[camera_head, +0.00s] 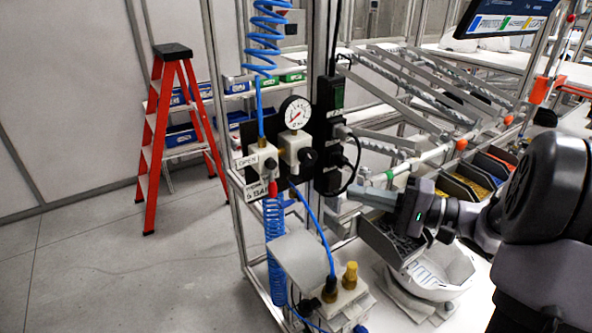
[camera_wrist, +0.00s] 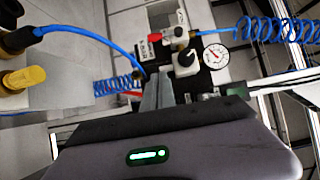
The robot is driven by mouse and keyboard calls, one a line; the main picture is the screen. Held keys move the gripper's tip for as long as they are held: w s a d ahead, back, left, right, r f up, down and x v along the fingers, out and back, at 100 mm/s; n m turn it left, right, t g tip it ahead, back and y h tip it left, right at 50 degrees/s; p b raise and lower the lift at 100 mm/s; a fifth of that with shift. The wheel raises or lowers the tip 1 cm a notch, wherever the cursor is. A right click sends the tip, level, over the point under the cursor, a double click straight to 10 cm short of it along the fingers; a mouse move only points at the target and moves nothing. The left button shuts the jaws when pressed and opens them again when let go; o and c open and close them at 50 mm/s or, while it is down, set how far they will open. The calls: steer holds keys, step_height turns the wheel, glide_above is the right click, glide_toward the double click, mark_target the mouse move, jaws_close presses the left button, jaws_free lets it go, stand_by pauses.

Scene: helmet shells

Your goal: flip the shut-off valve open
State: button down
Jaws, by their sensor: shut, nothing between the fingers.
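The shut-off valve (camera_head: 263,158) is a small white block on a dark panel, below the upper blue coiled hose. Its red lever (camera_head: 272,188) points down in the head view. In the wrist view the valve (camera_wrist: 178,34) is near the top, with the red lever (camera_wrist: 154,37) to its left. A white label marked OPEN (camera_head: 247,161) sits left of the valve. My gripper (camera_head: 352,190) is shut and empty, to the right of the lever and apart from it. In the wrist view my shut fingers (camera_wrist: 156,92) point up toward the panel.
A pressure gauge (camera_head: 296,112) and a regulator with a black knob (camera_head: 308,157) stand right of the valve. A black power strip (camera_head: 329,125) is between them and my gripper. A lower blue coiled hose (camera_head: 273,245) and yellow-capped fitting (camera_head: 350,275) are below. A red stepladder (camera_head: 163,130) stands left.

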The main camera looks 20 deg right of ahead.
steer(key=p, duration=0.2)
glide_toward(272, 181)
steer(key=w+a+f, duration=0.2)
steer(key=w+a, duration=0.2)
steer(key=w, duration=0.1)
steer(key=shift+w+d+f, duration=0.1)
steer(key=shift+w+d, duration=0.1)
steer(key=shift+b, duration=0.3)
